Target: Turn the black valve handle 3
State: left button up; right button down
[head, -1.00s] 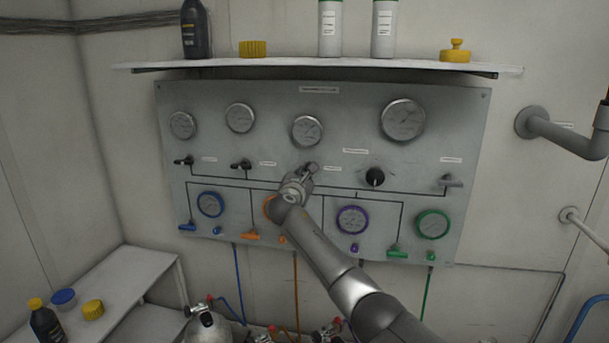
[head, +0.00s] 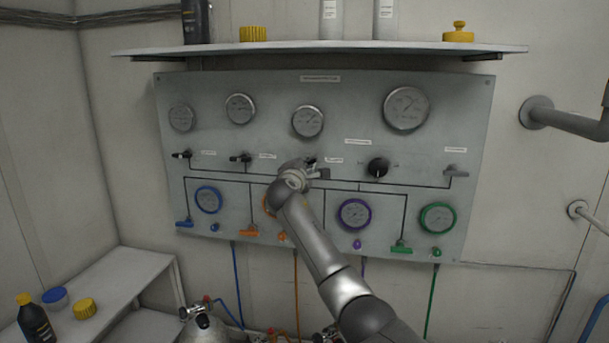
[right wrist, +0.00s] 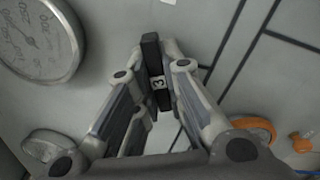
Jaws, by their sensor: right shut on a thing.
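The black valve handle 3 (right wrist: 152,54) shows in the right wrist view as a dark bar with a white "3" label. My right gripper (right wrist: 158,60) has its fingers on either side of this bar and is shut on it. In the head view my right gripper (head: 318,173) is at the middle of the grey panel (head: 230,88), below the third upper gauge. It hides most of the handle there. My left gripper is in neither view.
Handles to the left (head: 240,158), a black knob (head: 378,167) and a grey handle (head: 456,170) share the row. Upper gauges (head: 308,122) sit above; coloured gauges and small valves sit below. A shelf (head: 320,48) overhangs the panel. A pipe (head: 565,120) juts out at right.

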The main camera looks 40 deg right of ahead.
jog(key=m+b, duration=0.3)
jog(key=m, duration=0.1)
jog(key=shift+m, duration=0.4)
jog(key=shift+r+b, duration=0.1)
jog(key=shift+b, duration=0.2)
jog(key=c, duration=1.5)
grip_release()
jog(key=v, duration=1.2)
